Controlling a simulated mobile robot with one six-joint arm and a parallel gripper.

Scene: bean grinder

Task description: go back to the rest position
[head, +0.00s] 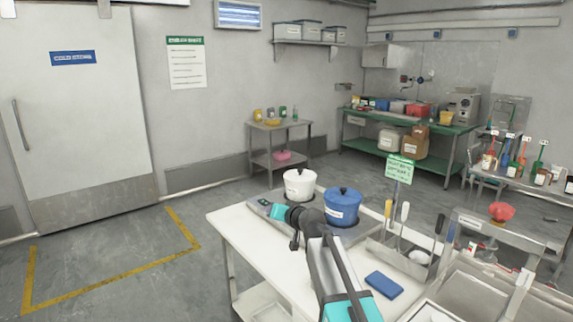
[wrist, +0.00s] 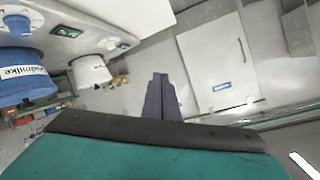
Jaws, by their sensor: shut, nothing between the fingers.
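My gripper (wrist: 161,98) shows in the wrist view with its two dark fingers together and nothing between them. It is in free air, apart from the pots. In the head view my arm reaches up from the bottom edge to the front of the pots, its teal wrist end by the white pot; the fingers cannot be made out there. The white lidded pot (head: 300,187) and the blue lidded pot (head: 342,207) stand in a counter unit on the white table (head: 268,252). The wrist view also shows the white pot (wrist: 92,72) and the blue pot (wrist: 24,82), tilted.
A utensil holder with ladles (head: 405,255), a blue sponge (head: 384,284) and a sink (head: 470,297) lie to the right. A small steel table (head: 283,125) and a green bench (head: 405,120) stand behind. The floor before the cold storage door (head: 85,125) is clear.

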